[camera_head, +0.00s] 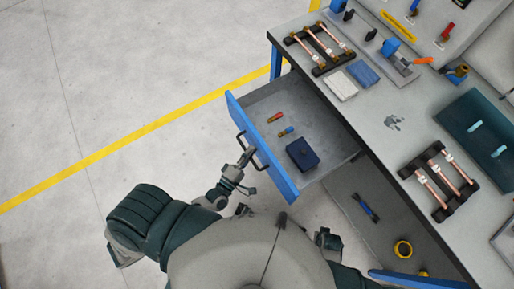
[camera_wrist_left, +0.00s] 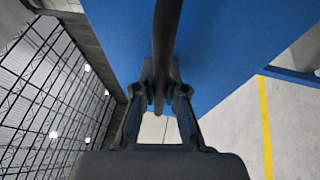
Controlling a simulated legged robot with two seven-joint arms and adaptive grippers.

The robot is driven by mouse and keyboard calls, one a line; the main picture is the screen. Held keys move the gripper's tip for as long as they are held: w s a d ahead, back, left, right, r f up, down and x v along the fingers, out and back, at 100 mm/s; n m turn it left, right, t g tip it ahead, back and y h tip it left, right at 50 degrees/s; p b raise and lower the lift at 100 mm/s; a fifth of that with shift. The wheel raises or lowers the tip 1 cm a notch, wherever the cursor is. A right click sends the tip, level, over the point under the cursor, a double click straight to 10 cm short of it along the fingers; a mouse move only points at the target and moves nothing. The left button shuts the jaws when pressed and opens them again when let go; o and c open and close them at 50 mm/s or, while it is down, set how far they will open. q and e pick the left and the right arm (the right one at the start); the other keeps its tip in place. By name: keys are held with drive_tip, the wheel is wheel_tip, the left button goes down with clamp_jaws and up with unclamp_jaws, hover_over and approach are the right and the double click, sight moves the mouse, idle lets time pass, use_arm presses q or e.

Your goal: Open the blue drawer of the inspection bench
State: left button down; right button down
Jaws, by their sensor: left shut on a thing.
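The blue drawer (camera_head: 284,180) of the inspection bench (camera_head: 385,135) stands pulled out, its grey inside showing. Its black handle (camera_head: 260,164) is on the blue front; the handle also shows as a dark bar in the left wrist view (camera_wrist_left: 167,40). My left gripper (camera_head: 246,158) is at the handle, with its fingers (camera_wrist_left: 160,92) shut on the bar against the blue front. A dark blue box (camera_head: 302,154) and two small coloured items lie in the drawer.
The bench top holds copper tube racks (camera_head: 320,48), a white block (camera_head: 341,85), a blue block (camera_head: 363,73) and a dark green mat (camera_head: 480,125). Below right, a shelf or lower compartment holds a yellow roll (camera_head: 403,249). The floor left of the drawer is clear.

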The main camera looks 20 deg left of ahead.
use_arm(q)
drive_tip(key=shift+a+f, duration=0.25)
drive_tip(key=c, duration=1.2)
unclamp_jaws()
drive_tip(key=shift+s+a+f, duration=0.1)
drive_tip(key=shift+s+a, duration=0.05)
drive_tip(key=shift+s, duration=0.15)
drive_tip(key=v, duration=1.1)
drive_tip(key=shift+a, duration=0.25)
drive_tip(key=shift+d+f, duration=0.1)
drive_tip(key=shift+d, duration=0.05)
